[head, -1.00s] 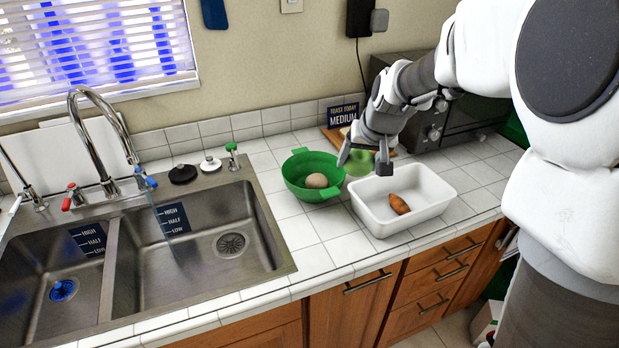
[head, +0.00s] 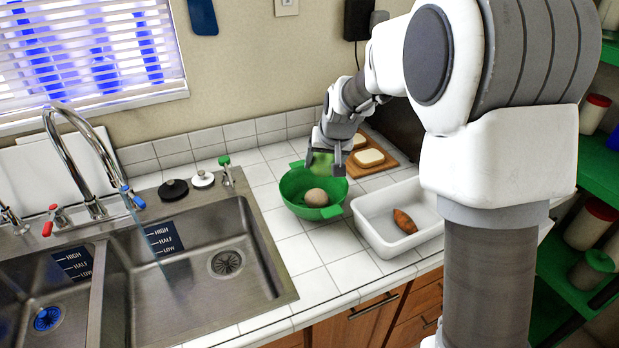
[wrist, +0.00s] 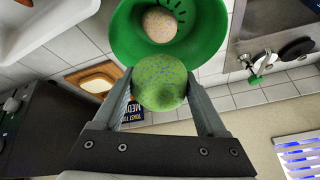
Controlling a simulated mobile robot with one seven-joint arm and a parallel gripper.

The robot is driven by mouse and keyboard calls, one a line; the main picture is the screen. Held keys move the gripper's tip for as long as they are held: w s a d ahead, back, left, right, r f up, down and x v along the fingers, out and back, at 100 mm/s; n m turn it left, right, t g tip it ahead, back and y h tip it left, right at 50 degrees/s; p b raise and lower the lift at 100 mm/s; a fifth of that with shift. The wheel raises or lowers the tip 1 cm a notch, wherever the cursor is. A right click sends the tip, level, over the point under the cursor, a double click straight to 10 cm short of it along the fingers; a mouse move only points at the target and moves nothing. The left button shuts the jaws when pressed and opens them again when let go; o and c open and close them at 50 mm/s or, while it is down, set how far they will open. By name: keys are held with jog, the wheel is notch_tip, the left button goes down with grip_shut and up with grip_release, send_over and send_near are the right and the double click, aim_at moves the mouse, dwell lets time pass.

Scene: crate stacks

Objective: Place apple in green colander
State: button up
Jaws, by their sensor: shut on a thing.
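A green speckled apple (wrist: 160,82) is held between the two fingers of my gripper (wrist: 162,88) in the wrist view. In the head view the apple (head: 321,162) and my gripper (head: 325,160) are over the back right part of the green colander (head: 292,189). The colander also shows in the wrist view (wrist: 122,38), just beyond the apple. A round brownish thing (head: 316,197) lies inside the colander. The exact height of the apple above the rim cannot be told.
A white tub (head: 372,238) holding an orange-brown, sweet-potato-like thing (head: 405,221) stands right of the colander. Bread slices (head: 368,157) lie on a wooden board (head: 385,168) behind. The sink (head: 190,270) is at left. Bare tiles lie in front of the colander.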

jog(key=w+a+f, duration=0.2)
jog(key=w+a, duration=0.1)
jog(key=shift+a+f, duration=0.15)
jog(key=shift+f, duration=0.15)
notch_tip(320, 180, down, 4)
jog(key=shift+w+f, duration=0.1)
jog(key=shift+f, duration=0.3)
jog(key=o, duration=1.4)
